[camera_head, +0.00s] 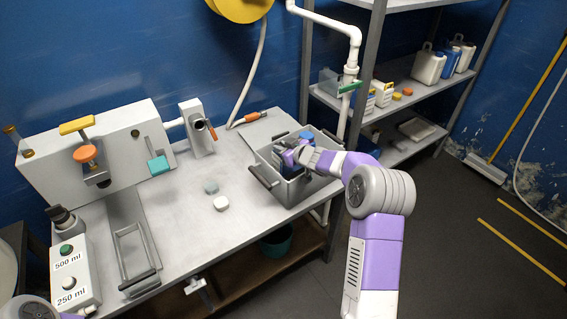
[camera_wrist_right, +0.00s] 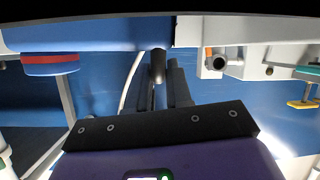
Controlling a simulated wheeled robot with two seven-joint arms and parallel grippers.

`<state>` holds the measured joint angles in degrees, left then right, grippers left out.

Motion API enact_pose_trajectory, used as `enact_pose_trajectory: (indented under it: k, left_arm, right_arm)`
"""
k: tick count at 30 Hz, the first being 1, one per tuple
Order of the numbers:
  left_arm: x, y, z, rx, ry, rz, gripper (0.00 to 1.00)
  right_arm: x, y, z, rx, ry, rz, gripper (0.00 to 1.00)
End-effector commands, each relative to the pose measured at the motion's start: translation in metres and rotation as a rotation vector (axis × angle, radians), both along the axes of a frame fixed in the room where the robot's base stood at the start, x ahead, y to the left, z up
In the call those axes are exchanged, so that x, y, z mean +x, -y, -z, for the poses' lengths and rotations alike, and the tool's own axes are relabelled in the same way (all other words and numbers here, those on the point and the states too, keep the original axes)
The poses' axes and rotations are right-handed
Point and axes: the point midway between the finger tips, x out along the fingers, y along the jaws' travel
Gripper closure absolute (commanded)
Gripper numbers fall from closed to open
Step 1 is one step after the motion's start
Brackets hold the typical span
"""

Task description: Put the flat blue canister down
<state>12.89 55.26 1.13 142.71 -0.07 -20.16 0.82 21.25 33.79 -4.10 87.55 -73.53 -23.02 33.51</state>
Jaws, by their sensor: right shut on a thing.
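The flat blue canister (camera_wrist_right: 90,34) fills the upper left of the right wrist view, with a white part at its right. My right gripper (camera_head: 284,156) is shut on it, over the grey open-topped bin (camera_head: 268,178) at the table's right end. In the head view the hand and bin wall hide most of the canister, and only bits of blue show around the fingers. I cannot tell whether the canister touches the bin floor. My left gripper is out of view; only a piece of that arm shows at the lower left corner.
A white block (camera_head: 221,203) and a grey-green block (camera_head: 210,187) lie on the grey table (camera_head: 185,235) left of the bin. A white pipe (camera_head: 349,75) and metal shelves (camera_head: 370,50) rise behind the bin.

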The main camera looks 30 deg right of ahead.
Motion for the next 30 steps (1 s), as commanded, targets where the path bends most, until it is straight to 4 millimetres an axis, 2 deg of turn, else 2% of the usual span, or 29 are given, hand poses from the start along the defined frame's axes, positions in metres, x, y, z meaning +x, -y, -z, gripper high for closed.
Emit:
enact_pose_trajectory:
  k: [5,13,20,21,25,26,30]
  left_arm:
    - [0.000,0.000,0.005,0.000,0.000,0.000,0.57]
    - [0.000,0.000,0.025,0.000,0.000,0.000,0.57]
    - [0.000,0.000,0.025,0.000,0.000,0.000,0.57]
    - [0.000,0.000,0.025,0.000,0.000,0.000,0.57]
    - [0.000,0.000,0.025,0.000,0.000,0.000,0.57]
    - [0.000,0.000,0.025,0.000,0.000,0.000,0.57]
    - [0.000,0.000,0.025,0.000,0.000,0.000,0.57]
  right_arm:
    - [0.001,-0.001,0.003,-0.002,0.011,-0.003,1.00]
    - [0.001,0.000,0.035,-0.003,0.010,-0.003,1.00]
    - [0.001,0.000,0.036,-0.002,0.010,-0.002,1.00]
    - [0.000,0.000,0.041,0.001,0.000,0.000,0.79]
    - [0.000,0.000,0.040,0.001,0.000,0.000,0.59]
    - [0.000,0.000,0.040,0.001,0.000,0.000,0.55]
    - [0.000,0.000,0.040,0.000,0.001,0.000,0.55]
